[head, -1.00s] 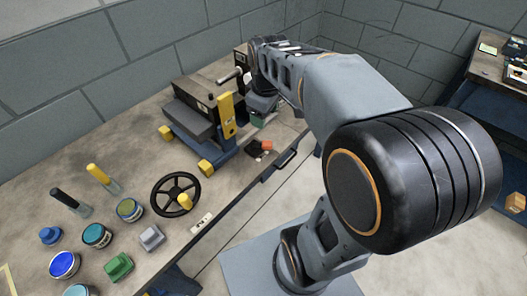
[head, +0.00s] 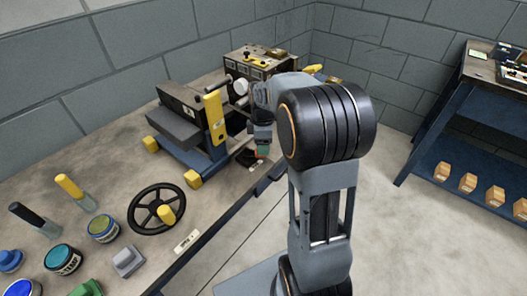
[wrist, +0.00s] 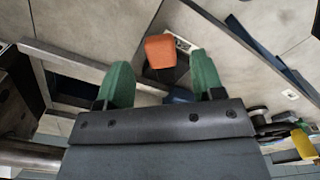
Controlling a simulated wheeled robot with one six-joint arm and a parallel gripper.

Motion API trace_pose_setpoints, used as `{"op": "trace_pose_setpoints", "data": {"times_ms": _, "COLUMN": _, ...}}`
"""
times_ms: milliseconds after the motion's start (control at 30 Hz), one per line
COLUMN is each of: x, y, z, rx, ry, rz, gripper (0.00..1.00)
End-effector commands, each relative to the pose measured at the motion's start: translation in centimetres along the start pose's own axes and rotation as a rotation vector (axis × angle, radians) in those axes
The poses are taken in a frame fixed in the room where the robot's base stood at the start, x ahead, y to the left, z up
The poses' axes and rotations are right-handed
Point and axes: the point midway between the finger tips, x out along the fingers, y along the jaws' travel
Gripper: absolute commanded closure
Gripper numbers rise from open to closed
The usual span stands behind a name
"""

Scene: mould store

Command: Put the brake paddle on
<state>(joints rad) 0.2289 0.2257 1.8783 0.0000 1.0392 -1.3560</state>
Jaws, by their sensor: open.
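The orange paddle (wrist: 160,50), which looks like the brake paddle, sits on a small dark base near the bench's front edge. A pale label plate lies beside it. In the head view it is mostly hidden by my gripper (head: 262,148). My gripper is open, its two green fingertips (wrist: 163,78) apart in the wrist view. The paddle shows between and beyond them, nothing held, and I see no clear contact. I cannot tell which way the paddle is set.
A blue-framed machine (head: 185,140) with a yellow upright lever (head: 215,118) stands left of my gripper. A control box (head: 255,62) is behind. A black handwheel (head: 157,208) and several jars are nearer on the bench. A shelf with orange blocks (head: 467,180) is at right.

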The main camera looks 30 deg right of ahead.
Motion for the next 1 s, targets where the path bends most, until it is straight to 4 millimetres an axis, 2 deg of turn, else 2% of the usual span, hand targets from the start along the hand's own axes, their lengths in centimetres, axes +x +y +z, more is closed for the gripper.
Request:
{"op": "trace_pose_setpoints", "data": {"times_ms": 100, "x": 1.6, "y": 0.0, "z": 0.0, "rx": 0.001, "ry": 0.000, "rz": -0.001, "gripper": 0.38}}
{"op": "trace_pose_setpoints", "data": {"times_ms": 233, "x": 2.7, "y": 0.0, "z": 0.0, "rx": 0.001, "ry": 0.000, "rz": -0.001, "gripper": 0.38}}
{"op": "trace_pose_setpoints", "data": {"times_ms": 667, "x": 3.3, "y": 0.0, "z": 0.0, "rx": 0.001, "ry": 0.000, "rz": 0.002, "gripper": 0.38}}
{"op": "trace_pose_setpoints", "data": {"times_ms": 1000, "x": 3.2, "y": 0.0, "z": 0.0, "rx": 0.001, "ry": 0.000, "rz": 0.002, "gripper": 0.69}}
